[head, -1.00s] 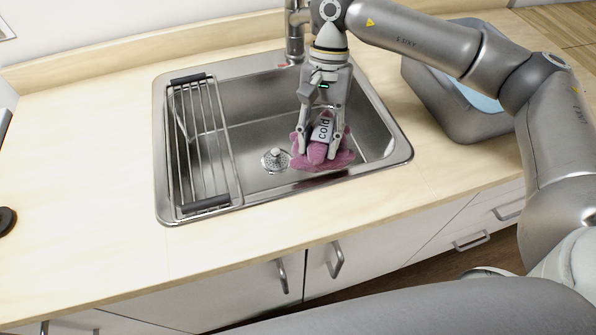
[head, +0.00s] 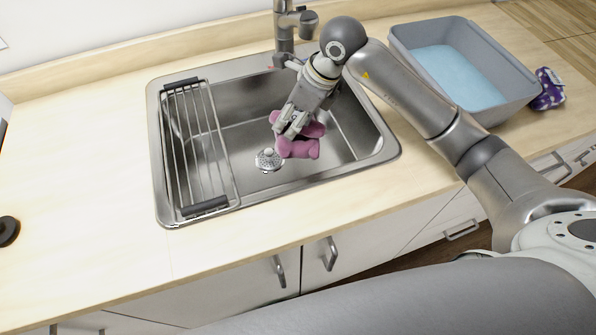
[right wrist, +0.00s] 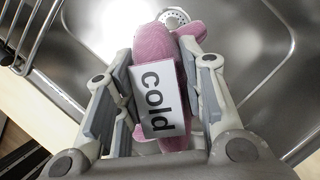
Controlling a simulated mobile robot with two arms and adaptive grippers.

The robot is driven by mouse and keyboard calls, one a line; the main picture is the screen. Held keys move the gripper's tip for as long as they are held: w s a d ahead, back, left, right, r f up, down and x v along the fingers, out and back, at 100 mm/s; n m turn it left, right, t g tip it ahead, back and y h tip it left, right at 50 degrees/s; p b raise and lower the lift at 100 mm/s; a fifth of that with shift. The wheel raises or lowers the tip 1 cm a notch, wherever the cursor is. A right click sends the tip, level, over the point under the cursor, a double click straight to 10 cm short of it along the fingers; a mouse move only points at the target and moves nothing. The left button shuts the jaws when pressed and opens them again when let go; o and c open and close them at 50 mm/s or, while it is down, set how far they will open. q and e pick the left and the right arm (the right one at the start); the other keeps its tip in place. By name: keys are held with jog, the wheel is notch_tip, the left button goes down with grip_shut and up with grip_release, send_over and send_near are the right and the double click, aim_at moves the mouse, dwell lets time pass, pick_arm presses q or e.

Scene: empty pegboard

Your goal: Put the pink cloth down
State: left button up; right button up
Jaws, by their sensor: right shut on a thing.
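The pink cloth (head: 299,147) is bunched up in my right gripper (head: 291,124), over the right part of the steel sink (head: 245,112). In the right wrist view the cloth (right wrist: 157,52) sits between both fingers of my right gripper (right wrist: 165,85), and a white label reading "cold" (right wrist: 158,98) lies against it. The gripper is shut on the cloth. I cannot tell whether the cloth touches the sink floor. My left gripper is not in view.
The drain (head: 268,160) is left of the cloth. A wire rack (head: 203,150) spans the sink's left side. The faucet (head: 284,30) stands behind the sink. A grey bin (head: 408,52) with a light blue inside and a purple item (head: 549,90) are at right. The left counter is mostly clear.

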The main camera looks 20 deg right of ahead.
aim_at(313, 132)
jog(key=shift+m, duration=0.4)
notch_tip(313, 132, down, 14)
jog(key=shift+w+d+p, duration=0.1)
jog(key=shift+p, duration=0.5)
jog(key=shift+f, duration=0.2)
jog(key=shift+f+b, duration=0.65)
jog(key=o, duration=1)
jog(key=shift+r, duration=0.1)
jog(key=shift+r+p, duration=0.6)
jog(key=shift+p, duration=0.1)
jog(key=b+v, duration=0.1)
jog(key=v, duration=1.1)
jog(key=shift+b, duration=0.35)
